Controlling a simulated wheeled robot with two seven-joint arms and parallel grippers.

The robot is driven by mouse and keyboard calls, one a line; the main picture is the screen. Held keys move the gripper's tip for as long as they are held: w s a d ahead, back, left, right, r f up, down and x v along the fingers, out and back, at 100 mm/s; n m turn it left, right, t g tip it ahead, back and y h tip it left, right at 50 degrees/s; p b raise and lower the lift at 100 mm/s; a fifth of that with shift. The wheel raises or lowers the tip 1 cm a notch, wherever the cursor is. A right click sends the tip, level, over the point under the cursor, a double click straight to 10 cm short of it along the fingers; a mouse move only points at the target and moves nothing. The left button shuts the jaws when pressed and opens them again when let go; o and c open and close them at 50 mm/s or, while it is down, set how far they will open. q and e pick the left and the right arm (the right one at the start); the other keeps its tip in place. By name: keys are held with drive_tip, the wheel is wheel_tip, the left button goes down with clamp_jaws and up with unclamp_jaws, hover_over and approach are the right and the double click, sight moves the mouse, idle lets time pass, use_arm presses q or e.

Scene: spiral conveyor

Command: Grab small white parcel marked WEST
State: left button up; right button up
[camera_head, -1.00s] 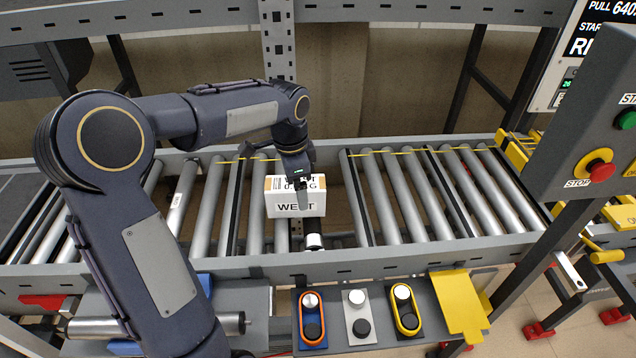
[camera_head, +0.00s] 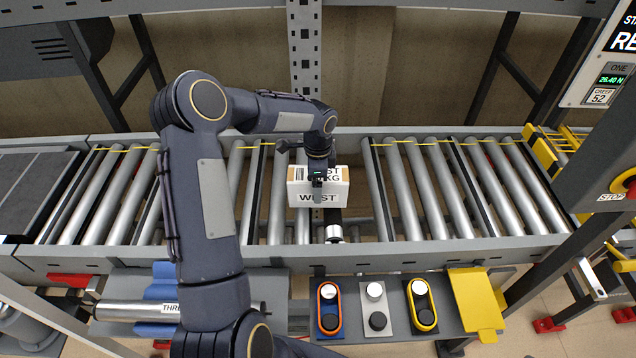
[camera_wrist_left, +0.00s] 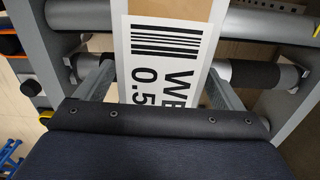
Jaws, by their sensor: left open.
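The small white parcel (camera_head: 299,190), with WEST in black on its front and a brown tape strip, sits on the roller conveyor at the picture's centre. My left gripper (camera_head: 318,188) reaches down over it from behind and above, hiding part of its top. In the left wrist view the parcel's label side (camera_wrist_left: 165,50) shows a barcode and cut-off lettering. The open left gripper (camera_wrist_left: 160,85) has one finger on each side of the parcel; whether they touch it I cannot tell. My right gripper is not in view.
The rollers run left and right, with a gap and a dark short roller (camera_head: 333,222) by the parcel. A front rail (camera_head: 450,250) borders them. Below are control buttons (camera_head: 376,305) and a yellow plate (camera_head: 475,298). A grey panel (camera_head: 600,160) stands at right.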

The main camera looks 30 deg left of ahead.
use_arm(q)
drive_tip(key=shift+f, duration=0.2)
drive_tip(key=shift+r, duration=0.1)
drive_tip(key=c, duration=1.4)
drive_tip(key=shift+c, duration=0.2)
